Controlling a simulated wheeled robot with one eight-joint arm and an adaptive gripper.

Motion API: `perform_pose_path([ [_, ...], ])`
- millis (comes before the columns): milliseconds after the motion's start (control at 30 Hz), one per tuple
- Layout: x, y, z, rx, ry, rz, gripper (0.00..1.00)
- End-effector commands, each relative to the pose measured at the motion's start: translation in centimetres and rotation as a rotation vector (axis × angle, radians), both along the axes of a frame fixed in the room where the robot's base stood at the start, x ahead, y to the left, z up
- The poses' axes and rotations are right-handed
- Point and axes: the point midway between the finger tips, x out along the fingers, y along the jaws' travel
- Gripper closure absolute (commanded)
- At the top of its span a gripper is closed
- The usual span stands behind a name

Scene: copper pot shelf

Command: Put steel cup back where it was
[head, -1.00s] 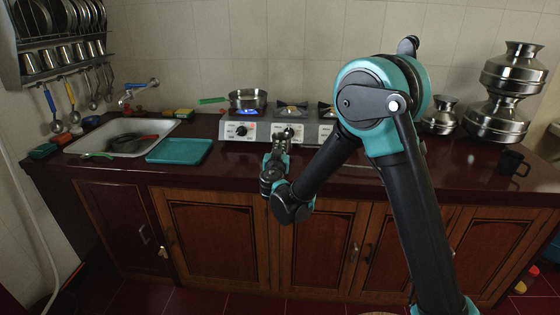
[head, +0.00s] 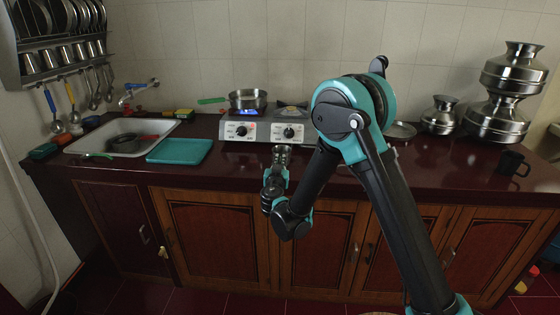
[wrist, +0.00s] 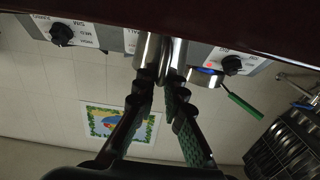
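The steel cup (head: 282,149) is at the tip of my gripper (head: 279,164), in front of the stove and near the counter's front. In the wrist view the shiny cup (wrist: 148,50) shows at the fingertips of my gripper (wrist: 160,88), which look closed on it. Its lower part and the exact contact are hard to make out. The wall rack (head: 60,40) at upper left holds several similar steel cups (head: 49,59) in a row under the plates; the wrist view shows part of the rack (wrist: 285,150).
A pan (head: 248,99) with a green handle sits on the lit left burner of the stove (head: 262,131). The sink (head: 100,146) and a teal board (head: 180,151) are left. Steel pots (head: 497,125) and a dark mug (head: 512,163) are right. The counter's front middle is clear.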

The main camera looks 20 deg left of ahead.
Motion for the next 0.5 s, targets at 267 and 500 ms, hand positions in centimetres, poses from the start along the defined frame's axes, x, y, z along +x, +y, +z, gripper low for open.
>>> perform_pose_path([
  [267, 0.0, -0.01, 0.04, 0.0, 0.0, 0.0, 0.71],
  [500, -0.2, -0.03, 0.31, 0.0, 0.0, 0.001, 0.71],
])
